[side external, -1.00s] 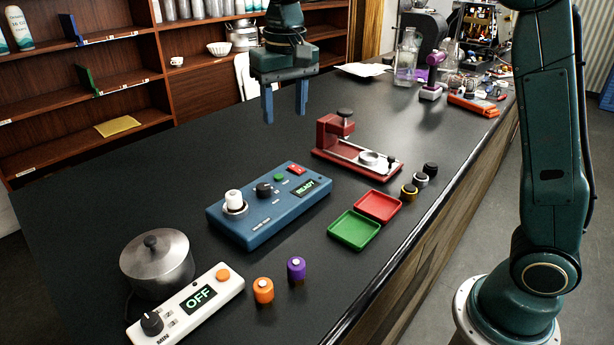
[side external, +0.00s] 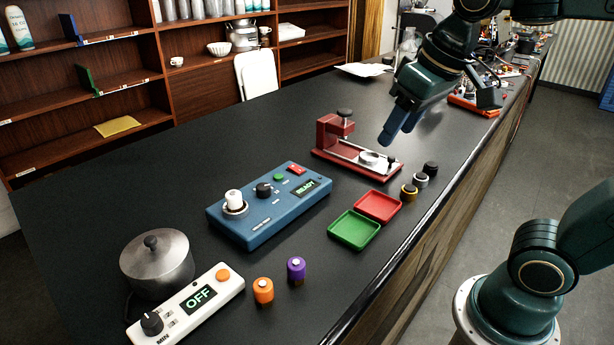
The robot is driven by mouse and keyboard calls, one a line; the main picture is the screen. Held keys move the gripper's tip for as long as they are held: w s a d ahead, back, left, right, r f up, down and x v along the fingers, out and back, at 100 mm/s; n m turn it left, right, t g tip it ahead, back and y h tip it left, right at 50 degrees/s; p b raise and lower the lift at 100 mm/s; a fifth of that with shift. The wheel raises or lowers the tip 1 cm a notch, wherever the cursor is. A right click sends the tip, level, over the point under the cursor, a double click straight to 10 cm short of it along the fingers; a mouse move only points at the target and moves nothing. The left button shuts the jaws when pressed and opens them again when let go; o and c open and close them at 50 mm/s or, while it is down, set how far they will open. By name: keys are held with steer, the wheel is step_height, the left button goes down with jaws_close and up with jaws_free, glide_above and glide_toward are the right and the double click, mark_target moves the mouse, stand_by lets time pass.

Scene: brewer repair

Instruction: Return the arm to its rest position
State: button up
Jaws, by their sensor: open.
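My gripper (side external: 398,128) is above the table, to the right of the red press (side external: 345,150), tilted with its blue fingers pointing down and left. The fingers overlap in this view and nothing shows between them. It appears apart from the things on the table. My arm reaches in from the right side and its base stands on the floor beyond the table's edge.
A blue box reading READY (side external: 268,207), green tray (side external: 354,230), red tray (side external: 378,206) and several small knobs (side external: 420,181) sit on the black table (side external: 110,205).

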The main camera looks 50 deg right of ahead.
steer(key=s+f+t, duration=0.1)
steer(key=s+f, duration=0.3)
steer(key=s, duration=0.3)
steer(key=shift+f+n, duration=0.25)
steer(key=shift+n, duration=0.15)
